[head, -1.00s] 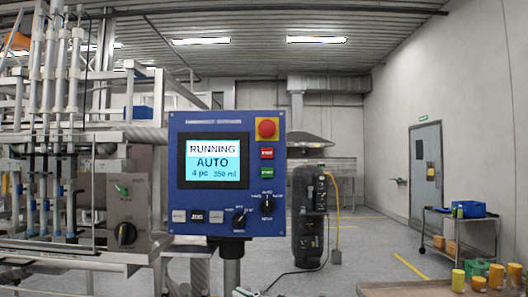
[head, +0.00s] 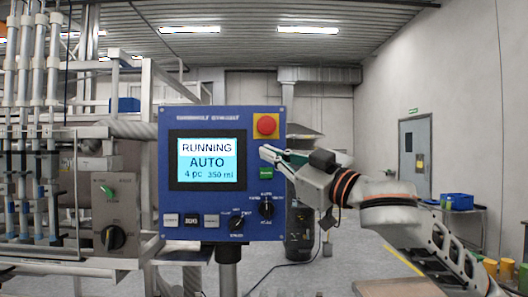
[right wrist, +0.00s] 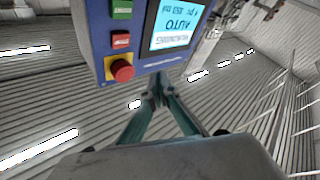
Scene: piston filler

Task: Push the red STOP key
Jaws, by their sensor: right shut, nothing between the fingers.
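The blue control panel (head: 167,185) stands on a post, and its screen (head: 207,160) reads RUNNING, AUTO. In the head view the spot of the red STOP key, between the red mushroom button (head: 265,126) and the green key (head: 266,173), is covered by my right gripper (head: 264,151). The right wrist view shows the red STOP key (right wrist: 120,41) between the mushroom button (right wrist: 121,70) and the green key (right wrist: 122,9). My right gripper is shut and empty, fingertips (right wrist: 157,86) together. I cannot tell whether it touches the panel. My left gripper is out of view.
Below the screen are several small keys (head: 191,220) and a black selector knob (head: 237,223); another selector (head: 266,208) sits under the green key. A cart (head: 461,213) stands far right.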

